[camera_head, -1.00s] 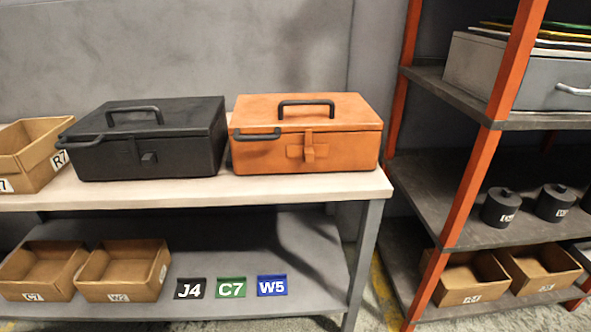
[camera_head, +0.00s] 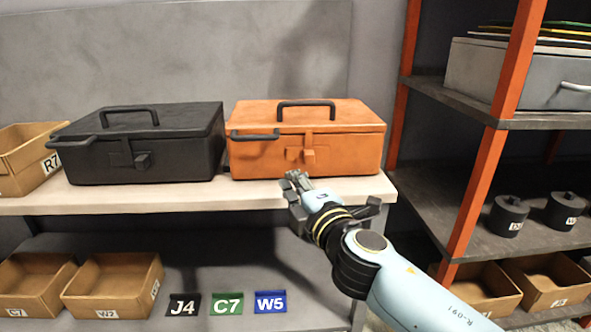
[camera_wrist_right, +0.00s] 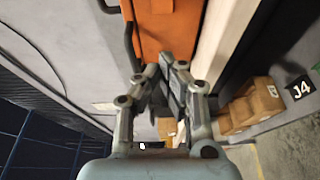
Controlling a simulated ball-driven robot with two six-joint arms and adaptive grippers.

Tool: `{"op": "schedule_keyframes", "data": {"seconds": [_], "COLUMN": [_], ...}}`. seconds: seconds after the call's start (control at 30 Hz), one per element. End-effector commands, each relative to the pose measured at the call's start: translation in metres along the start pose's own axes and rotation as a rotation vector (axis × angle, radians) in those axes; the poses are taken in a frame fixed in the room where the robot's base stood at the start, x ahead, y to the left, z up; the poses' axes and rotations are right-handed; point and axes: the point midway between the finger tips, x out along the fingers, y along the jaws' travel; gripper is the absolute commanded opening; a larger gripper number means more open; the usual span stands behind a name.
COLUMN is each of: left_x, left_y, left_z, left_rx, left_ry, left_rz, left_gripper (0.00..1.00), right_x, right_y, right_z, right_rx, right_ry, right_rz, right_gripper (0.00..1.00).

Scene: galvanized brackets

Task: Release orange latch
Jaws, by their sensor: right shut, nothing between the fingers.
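The orange toolbox (camera_head: 345,153) stands closed on the workbench, with a dark handle on its lid and a dark bar at its front left. Its orange latch (camera_head: 308,156) is on the middle of the front face. My right gripper (camera_head: 293,179) is shut and empty, just in front of the bench edge, below and slightly left of the latch and apart from it. In the right wrist view, the shut fingers (camera_wrist_right: 168,66) show close below the orange box (camera_wrist_right: 168,30); the latch cannot be made out there. My left gripper is not in view.
A black toolbox (camera_head: 140,150) stands close to the left of the orange one. The pale bench top (camera_head: 225,194) has a narrow free strip in front. An open box (camera_head: 28,160) sits at far left. A red-post shelf (camera_head: 480,170) stands to the right.

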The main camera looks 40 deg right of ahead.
Motion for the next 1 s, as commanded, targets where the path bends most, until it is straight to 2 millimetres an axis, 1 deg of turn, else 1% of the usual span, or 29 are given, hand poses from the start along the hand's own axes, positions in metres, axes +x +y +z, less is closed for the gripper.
{"op": "schedule_keyframes", "data": {"seconds": [0.17,0.4,0.5,0.6,0.7,0.83,1.0], "left_x": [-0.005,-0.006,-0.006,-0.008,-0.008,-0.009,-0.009], "left_y": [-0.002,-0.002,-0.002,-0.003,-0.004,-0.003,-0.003], "left_z": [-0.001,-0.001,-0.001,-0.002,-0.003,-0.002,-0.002], "left_rx": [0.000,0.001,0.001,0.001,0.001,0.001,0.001], "left_ry": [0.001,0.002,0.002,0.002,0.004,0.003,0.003], "left_rz": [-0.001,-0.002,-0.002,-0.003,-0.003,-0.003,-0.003], "left_gripper": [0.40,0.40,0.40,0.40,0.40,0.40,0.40], "right_x": [0.029,0.081,0.097,0.088,0.084,0.081,0.081], "right_y": [0.003,0.002,0.001,0.000,0.001,0.000,0.000], "right_z": [0.000,0.000,0.003,0.020,0.030,0.037,0.038], "right_rx": [0.000,0.001,-0.001,-0.005,-0.003,0.000,0.001], "right_ry": [0.000,-0.001,0.000,0.000,0.000,0.000,0.000], "right_rz": [0.004,0.002,0.000,-0.001,0.001,0.000,0.000], "right_gripper": [0.00,0.00,0.00,0.00,0.00,0.00,0.00]}}
